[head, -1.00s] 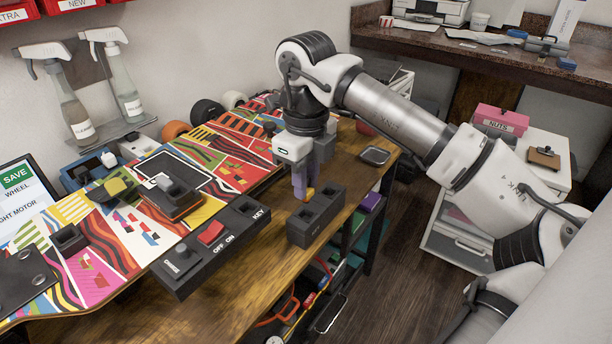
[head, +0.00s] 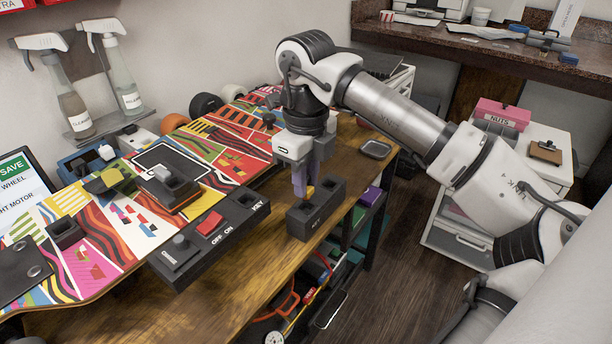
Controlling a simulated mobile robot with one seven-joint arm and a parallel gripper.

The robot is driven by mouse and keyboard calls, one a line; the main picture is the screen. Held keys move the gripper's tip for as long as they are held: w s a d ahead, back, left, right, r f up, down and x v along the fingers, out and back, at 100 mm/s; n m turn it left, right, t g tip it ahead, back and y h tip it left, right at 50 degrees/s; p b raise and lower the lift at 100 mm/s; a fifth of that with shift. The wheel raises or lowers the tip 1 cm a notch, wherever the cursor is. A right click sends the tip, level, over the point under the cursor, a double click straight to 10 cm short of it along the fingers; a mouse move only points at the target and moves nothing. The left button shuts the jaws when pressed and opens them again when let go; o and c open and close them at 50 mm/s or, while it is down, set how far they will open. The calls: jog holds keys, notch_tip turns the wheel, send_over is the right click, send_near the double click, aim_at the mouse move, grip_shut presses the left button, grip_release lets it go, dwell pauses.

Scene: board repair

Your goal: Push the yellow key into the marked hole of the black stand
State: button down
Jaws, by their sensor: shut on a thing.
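My gripper (head: 302,192) points down at the near edge of the wooden table, its purple fingers shut on a small yellow key. Only a bit of the yellow key (head: 311,190) shows beside the fingers; the rest is hidden. The black stand (head: 318,216) is a block with openings in its top, right at the fingertips. The fingers and key are over or just behind its left part; I cannot tell whether the key's tip is in a hole. Any mark at the hole is too small to make out.
A black control box (head: 212,240) with a red switch and a KEY label lies left of the stand. Behind it is a colourful board (head: 110,235) with several parts on it. A small dark tray (head: 376,149) lies at the table's right edge. Bare wood (head: 200,310) shows in front.

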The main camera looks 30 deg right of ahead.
jog(key=shift+f+b, duration=1.35)
jog(key=shift+f, duration=0.2)
dwell(2.5)
jog(key=c, duration=0.9)
grip_release()
jog(key=shift+r, duration=0.15)
jog(key=shift+r+p, duration=0.95)
jog(key=shift+r, duration=0.3)
jog(key=shift+r, duration=0.25)
jog(key=shift+r+p, duration=2.15)
jog(key=shift+r, duration=0.75)
